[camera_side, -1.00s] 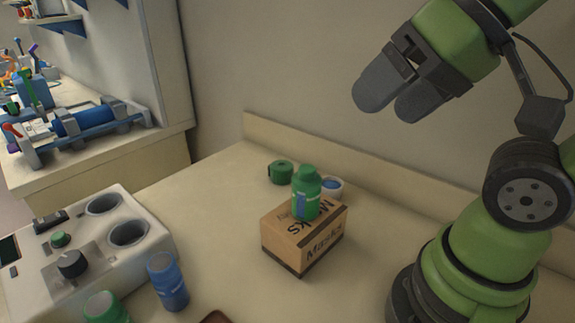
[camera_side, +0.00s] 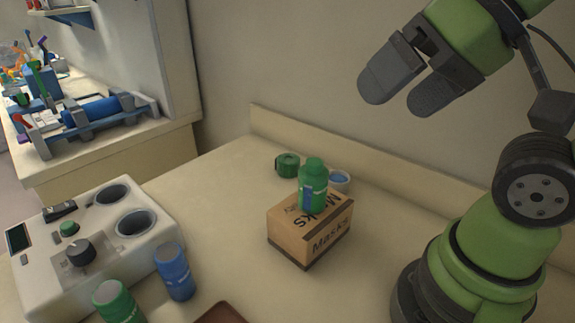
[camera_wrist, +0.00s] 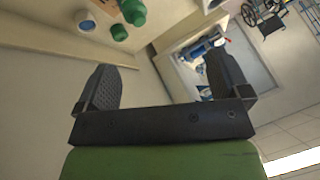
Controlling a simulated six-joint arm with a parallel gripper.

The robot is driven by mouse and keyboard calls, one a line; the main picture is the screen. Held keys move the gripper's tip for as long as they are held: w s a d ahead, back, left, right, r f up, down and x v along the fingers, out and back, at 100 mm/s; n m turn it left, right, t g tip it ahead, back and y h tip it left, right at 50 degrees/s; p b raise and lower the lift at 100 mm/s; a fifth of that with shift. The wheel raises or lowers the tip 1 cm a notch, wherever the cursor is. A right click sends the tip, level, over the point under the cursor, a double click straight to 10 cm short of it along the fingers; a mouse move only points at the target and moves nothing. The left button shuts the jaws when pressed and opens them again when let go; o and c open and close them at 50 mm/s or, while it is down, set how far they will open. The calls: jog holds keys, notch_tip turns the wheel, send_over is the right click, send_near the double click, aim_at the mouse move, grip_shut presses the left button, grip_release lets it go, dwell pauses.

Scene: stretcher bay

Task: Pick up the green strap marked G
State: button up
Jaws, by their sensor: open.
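A small green rolled strap (camera_side: 288,165) lies on the counter near the back wall, behind the mask box. No letter G can be read on it. In the wrist view, the green roll (camera_wrist: 119,32) shows near the top left, beside a green bottle. My gripper (camera_side: 400,97) is raised high at the upper right of the side view, well apart from the strap. Its two dark fingers are open and empty; they also frame an empty gap in the wrist view (camera_wrist: 160,70).
A cardboard mask box (camera_side: 310,235) with a green bottle (camera_side: 313,187) on it stands in front of the strap. A white roll with blue (camera_side: 339,180) is beside it. A white device (camera_side: 95,245), a blue can (camera_side: 174,272) and a green can (camera_side: 118,302) stand at the left.

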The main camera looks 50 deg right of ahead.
jog(key=w+d+h, duration=0.2)
jog(key=w+d, duration=0.1)
jog(key=w, duration=0.6)
jog(key=g+h, duration=0.2)
jog(key=g, duration=0.1)
send_over(288, 158)
jog(key=s, duration=0.3)
jog(key=shift+m, duration=0.3)
jog(key=f, duration=2.3)
jog(key=shift+w+a+f, duration=0.15)
jog(key=shift+a+f, duration=0.15)
jog(key=shift+f, duration=0.05)
jog(key=shift+a+x, duration=0.1)
jog(key=shift+x, duration=1.45)
jog(key=shift+a+x, duration=0.15)
jog(key=shift+x, duration=1.45)
jog(key=shift+w, duration=0.2)
jog(key=c, duration=1)
jog(key=shift+r, duration=0.1)
